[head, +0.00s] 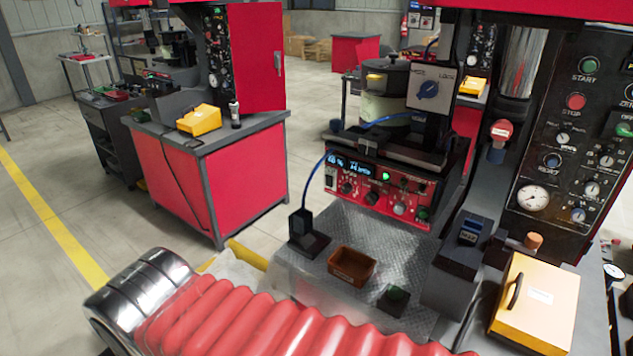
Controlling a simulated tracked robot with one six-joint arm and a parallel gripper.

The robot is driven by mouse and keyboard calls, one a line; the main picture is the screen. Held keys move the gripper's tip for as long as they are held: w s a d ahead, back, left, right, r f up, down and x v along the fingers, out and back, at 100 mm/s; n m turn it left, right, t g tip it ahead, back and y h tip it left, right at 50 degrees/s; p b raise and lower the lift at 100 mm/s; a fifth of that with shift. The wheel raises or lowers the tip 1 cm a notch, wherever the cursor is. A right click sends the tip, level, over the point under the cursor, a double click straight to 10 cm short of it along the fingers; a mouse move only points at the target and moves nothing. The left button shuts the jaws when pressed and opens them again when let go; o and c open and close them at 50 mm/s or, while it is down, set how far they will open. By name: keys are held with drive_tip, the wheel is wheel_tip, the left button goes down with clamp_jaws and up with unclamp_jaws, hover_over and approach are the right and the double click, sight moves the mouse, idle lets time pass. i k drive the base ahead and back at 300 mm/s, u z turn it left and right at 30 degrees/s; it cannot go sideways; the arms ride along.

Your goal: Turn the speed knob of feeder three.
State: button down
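A bowl feeder (385,80) stands in the middle of the head view, behind a red-faced control box (380,190). The box has a lit blue display (350,167) at its upper left and a white rocker switch (330,180) at its left end. A dark knob (347,187) and another dark knob (372,197) sit in its lower row, with a pale button beside them. A lit green button (386,176) is above. I cannot read which feeder this is or which knob is for speed. My gripper is not in view.
A blue rotary knob (428,90) is on a grey plate above the box. A brown bin (351,266) sits on the metal plate (330,225) in front. A yellow box (536,305) is at right, below a black panel (575,130). A red cabinet bench (225,185) stands left.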

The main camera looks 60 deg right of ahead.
sight(346, 188)
drive_tip(key=z, duration=1.6)
drive_tip(key=k, duration=0.1)
drive_tip(key=z, duration=0.7)
